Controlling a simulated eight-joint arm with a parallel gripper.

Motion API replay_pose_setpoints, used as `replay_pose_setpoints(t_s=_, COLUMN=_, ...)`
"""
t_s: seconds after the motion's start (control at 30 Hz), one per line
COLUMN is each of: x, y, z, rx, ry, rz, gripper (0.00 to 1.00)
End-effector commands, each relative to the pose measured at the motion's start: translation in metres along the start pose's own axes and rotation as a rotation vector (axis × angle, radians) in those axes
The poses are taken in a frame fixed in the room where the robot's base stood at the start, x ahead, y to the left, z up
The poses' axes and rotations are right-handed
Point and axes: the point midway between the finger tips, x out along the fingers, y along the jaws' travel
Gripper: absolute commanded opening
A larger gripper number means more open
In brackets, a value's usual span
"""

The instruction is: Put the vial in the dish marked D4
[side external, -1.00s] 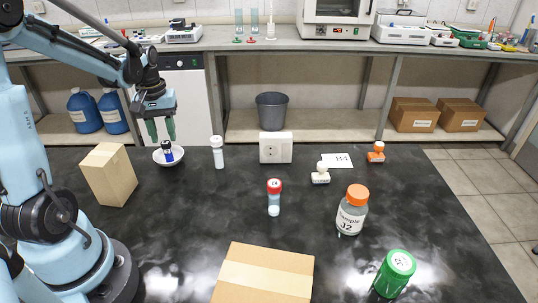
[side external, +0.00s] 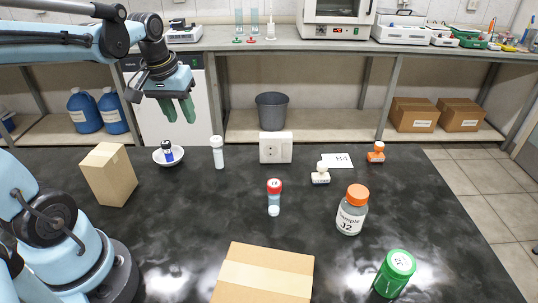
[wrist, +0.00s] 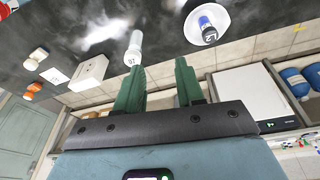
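A small blue-and-white vial with a dark cap (side external: 167,150) stands in a white dish (side external: 179,159) at the back left of the bench. In the wrist view the vial (wrist: 205,22) shows a label reading L2 inside the dish (wrist: 190,27). No D4 mark is legible on the dish. A card (side external: 337,160) farther right appears to read B4. My gripper (side external: 179,120) is raised above and slightly behind the dish, apart from the vial. Its green fingers stand apart and empty, also in the wrist view (wrist: 159,66).
A white tube (side external: 218,153) stands right of the dish, and a cardboard box (side external: 109,174) stands left.

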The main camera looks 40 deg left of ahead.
Motion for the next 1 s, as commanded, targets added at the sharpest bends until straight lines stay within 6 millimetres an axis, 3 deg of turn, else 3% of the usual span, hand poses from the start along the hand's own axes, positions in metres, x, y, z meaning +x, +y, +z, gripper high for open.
replay_pose_setpoints(t_s=0.03, x=-0.001, y=0.018, z=0.014, rx=0.086, ry=0.047, rz=0.025, gripper=0.38)
replay_pose_setpoints(t_s=0.2, x=-0.001, y=0.063, z=0.05, rx=0.327, ry=0.205, rz=0.108, gripper=0.38)
replay_pose_setpoints(t_s=0.4, x=0.002, y=0.092, z=0.081, rx=0.506, ry=0.332, rz=0.182, gripper=0.38)
replay_pose_setpoints(t_s=1.0, x=0.003, y=0.099, z=0.088, rx=0.554, ry=0.369, rz=0.205, gripper=0.38)
